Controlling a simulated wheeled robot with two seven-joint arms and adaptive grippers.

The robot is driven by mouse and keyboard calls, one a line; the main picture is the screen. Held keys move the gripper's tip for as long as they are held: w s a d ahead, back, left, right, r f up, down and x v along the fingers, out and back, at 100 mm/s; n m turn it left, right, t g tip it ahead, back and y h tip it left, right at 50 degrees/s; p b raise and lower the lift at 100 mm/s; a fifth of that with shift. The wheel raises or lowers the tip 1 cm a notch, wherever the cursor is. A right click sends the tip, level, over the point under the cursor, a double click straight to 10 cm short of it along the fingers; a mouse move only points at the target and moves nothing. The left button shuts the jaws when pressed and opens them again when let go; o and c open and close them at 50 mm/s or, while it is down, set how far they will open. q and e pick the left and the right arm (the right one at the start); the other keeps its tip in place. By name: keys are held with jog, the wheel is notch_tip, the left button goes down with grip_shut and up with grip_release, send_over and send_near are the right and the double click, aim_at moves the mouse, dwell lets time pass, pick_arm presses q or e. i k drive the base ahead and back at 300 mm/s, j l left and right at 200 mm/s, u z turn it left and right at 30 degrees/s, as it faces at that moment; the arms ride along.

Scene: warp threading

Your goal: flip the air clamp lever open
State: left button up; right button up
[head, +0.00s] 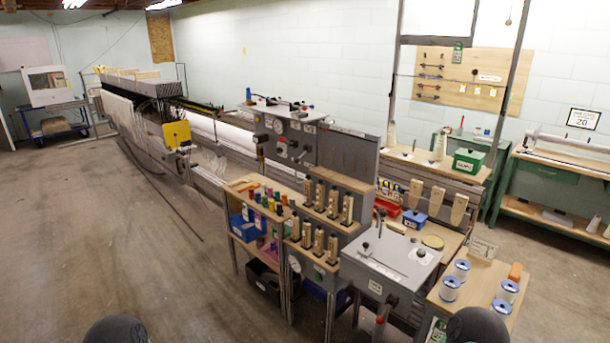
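No part is clearly marked as the air clamp lever at this distance. A grey control panel (288,140) stands upright at the middle, with round gauges and a small dark lever-like part (301,156) on its front. In front of it to the right, a grey box (391,258) has small black knobs on its top. A dark handle with a red lower part (382,318) sticks out of the box's front. I cannot tell whether any lever is open or closed. Neither of my grippers is in view; only two dark rounded parts of mine show at the bottom edge.
A wooden-topped stand (262,203) holds coloured spools. White spools (461,269) sit on a small table at the right. A long warping machine (140,95) with a yellow box (176,133) runs back left.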

aim_at(296, 160)
jog(key=i+j, duration=0.15)
jog(key=i, duration=0.4)
jog(key=i+j+z, duration=0.1)
jog(key=i+j, duration=0.35)
jog(key=i+j+z, duration=0.1)
jog(key=i+j, duration=0.3)
jog(key=i+j+z, duration=0.1)
jog(key=i+j, duration=0.3)
jog(key=i+j+z, duration=0.1)
jog(key=i+j, duration=0.25)
jog(key=j, duration=0.3)
